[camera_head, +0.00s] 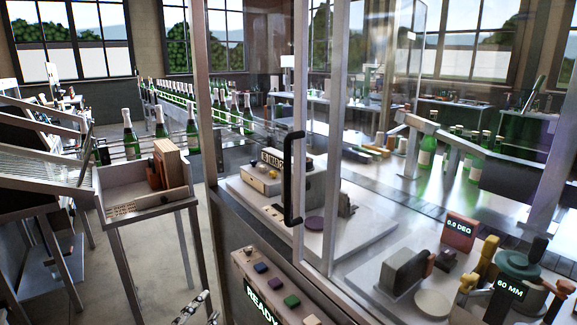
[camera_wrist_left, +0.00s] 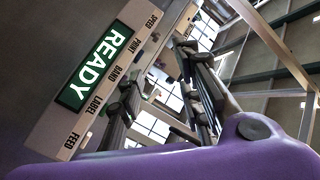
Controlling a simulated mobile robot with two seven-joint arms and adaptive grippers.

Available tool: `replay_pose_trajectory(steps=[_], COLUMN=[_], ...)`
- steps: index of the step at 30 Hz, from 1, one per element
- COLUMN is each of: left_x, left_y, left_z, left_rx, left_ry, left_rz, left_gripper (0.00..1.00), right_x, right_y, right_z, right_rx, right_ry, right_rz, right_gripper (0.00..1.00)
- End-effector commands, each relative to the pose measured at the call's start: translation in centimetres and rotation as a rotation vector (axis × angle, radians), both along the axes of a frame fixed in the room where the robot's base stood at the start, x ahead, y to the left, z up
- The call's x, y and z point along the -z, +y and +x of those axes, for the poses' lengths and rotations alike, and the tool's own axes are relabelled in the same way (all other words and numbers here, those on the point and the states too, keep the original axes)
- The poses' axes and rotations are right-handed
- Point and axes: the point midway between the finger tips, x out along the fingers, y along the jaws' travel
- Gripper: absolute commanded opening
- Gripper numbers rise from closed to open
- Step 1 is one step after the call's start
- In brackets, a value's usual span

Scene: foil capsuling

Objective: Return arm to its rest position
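My left gripper (camera_head: 203,307) shows at the bottom edge of the head view, left of the control box. Only its grey finger ends are in the picture. In the left wrist view its dark fingers (camera_wrist_left: 162,95) stand apart with a gap and nothing between them, so it is open and empty. It touches nothing that I can see. My right gripper is in neither view.
The control box (camera_head: 258,272) with coloured buttons and a READY display (camera_wrist_left: 93,66) is close to my left gripper. A glass guard with a black handle (camera_head: 291,178) encloses the machine. A small tray table (camera_head: 146,202) stands left; floor between is clear.

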Motion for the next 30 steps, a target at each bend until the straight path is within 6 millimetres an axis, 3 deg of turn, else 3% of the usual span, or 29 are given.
replay_pose_trajectory(steps=[1,3,5,9,15,18,23,30], left_x=[3.0,7.0,10.3,16.5,21.7,23.0,23.9,24.1], left_y=[0.2,0.3,0.4,-0.1,-0.9,-0.9,-0.6,-0.6], left_z=[-2.6,-6.1,-9.5,-18.2,-30.2,-34.2,-37.2,-37.5], left_rx=[-0.037,-0.09,-0.138,-0.255,-0.406,-0.457,-0.49,-0.492], left_ry=[0.09,0.208,0.306,0.513,0.706,0.758,0.797,0.801], left_rz=[-0.077,-0.179,-0.259,-0.426,-0.57,-0.589,-0.591,-0.587], left_gripper=[0.33,0.33,0.33,0.33,0.33,0.33,0.33,0.33], right_x=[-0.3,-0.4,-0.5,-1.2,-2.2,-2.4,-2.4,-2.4], right_y=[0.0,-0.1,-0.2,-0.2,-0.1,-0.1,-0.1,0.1], right_z=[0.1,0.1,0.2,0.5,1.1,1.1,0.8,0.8], right_rx=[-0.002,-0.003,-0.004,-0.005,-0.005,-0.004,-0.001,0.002], right_ry=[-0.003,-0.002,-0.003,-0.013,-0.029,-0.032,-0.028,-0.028], right_rz=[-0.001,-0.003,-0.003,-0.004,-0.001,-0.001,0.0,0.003], right_gripper=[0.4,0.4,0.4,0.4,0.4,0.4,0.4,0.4])
